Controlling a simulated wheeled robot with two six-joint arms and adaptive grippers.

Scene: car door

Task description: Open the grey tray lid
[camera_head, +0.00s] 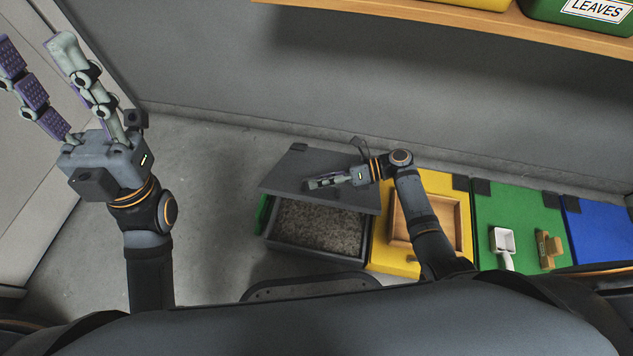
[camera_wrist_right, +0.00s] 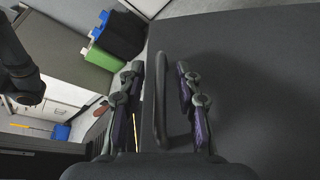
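The grey tray (camera_head: 267,243) stands on the floor in the head view, with grey granular material (camera_head: 320,226) showing inside. Its dark grey lid (camera_head: 298,165) is tilted up, leaving the near part of the tray uncovered. In the right wrist view the lid (camera_wrist_right: 255,90) fills the right side. A dark bar handle (camera_wrist_right: 160,95) lies between the two fingers of my right gripper (camera_wrist_right: 163,85), with gaps visible on both sides. The right gripper (camera_head: 312,184) is open by the lid in the head view. My left gripper (camera_head: 36,44) is open, empty and raised at the left.
A yellow bin (camera_head: 378,235) with a wooden tray insert adjoins the grey tray at right. A green lid (camera_head: 520,212) carries a white scoop (camera_head: 503,242) and a wooden brush (camera_head: 548,247). A blue lid (camera_head: 590,220) lies beyond. A wooden shelf (camera_head: 440,15) hangs above.

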